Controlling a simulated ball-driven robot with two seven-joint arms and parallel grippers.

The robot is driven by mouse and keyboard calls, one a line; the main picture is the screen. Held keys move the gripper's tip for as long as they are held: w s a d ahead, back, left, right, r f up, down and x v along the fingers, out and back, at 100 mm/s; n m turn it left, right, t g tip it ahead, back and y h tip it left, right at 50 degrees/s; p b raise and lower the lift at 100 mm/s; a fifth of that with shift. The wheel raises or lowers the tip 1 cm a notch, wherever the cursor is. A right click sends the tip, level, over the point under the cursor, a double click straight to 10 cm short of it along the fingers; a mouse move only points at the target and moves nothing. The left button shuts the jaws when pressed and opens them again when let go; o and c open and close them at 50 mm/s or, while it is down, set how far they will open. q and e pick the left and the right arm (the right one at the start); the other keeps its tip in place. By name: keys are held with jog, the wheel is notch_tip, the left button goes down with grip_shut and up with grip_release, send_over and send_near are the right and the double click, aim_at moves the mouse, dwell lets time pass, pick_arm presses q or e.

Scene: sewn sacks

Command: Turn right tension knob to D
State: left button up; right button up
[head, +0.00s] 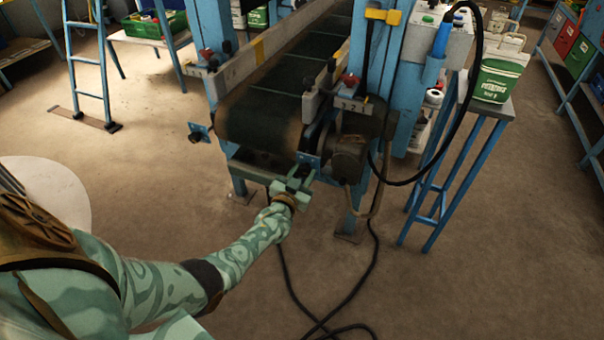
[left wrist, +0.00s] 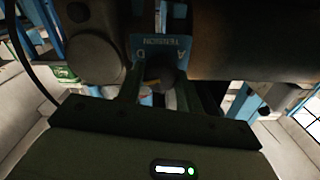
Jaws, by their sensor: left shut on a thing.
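The right tension knob (left wrist: 160,76) is a dark, round piece in front of a blue plate (left wrist: 163,47) in the left wrist view. The plate reads TENSION upside down, with a letter D at its left and an A at its right. My left gripper (head: 300,174) is at the near right end of the conveyor in the head view. Its fingers (left wrist: 158,85) stand on both sides of the knob and are shut on it. The knob's pointer is too dark to read. My right gripper is not in view.
The dark conveyor belt (head: 262,115) runs away between blue posts. A motor (head: 350,158) sits just right of my left gripper, with a black cable hanging beside it. Another blue bracket (head: 198,132) is at the belt's left end. A stand (head: 490,105) holds a green-and-white sack (head: 497,80).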

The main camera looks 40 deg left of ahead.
pick_arm(q)
jog(key=m, duration=0.4)
jog(key=shift+d+f+m, duration=0.1)
jog(key=shift+f+m, duration=0.15)
jog(key=shift+m, duration=0.05)
jog(key=m+b, duration=0.1)
jog(key=m, duration=0.3)
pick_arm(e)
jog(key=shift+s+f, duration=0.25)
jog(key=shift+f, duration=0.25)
pick_arm(q)
jog(key=shift+m, duration=0.3)
jog(key=o, duration=1)
jog(key=shift+r, duration=0.1)
jog(key=shift+s+r, duration=0.1)
jog(key=shift+s, duration=0.25)
jog(key=p+v, duration=0.5)
jog(key=v, duration=1)
jog(key=shift+s+d, duration=0.25)
jog(key=shift+s, duration=0.05)
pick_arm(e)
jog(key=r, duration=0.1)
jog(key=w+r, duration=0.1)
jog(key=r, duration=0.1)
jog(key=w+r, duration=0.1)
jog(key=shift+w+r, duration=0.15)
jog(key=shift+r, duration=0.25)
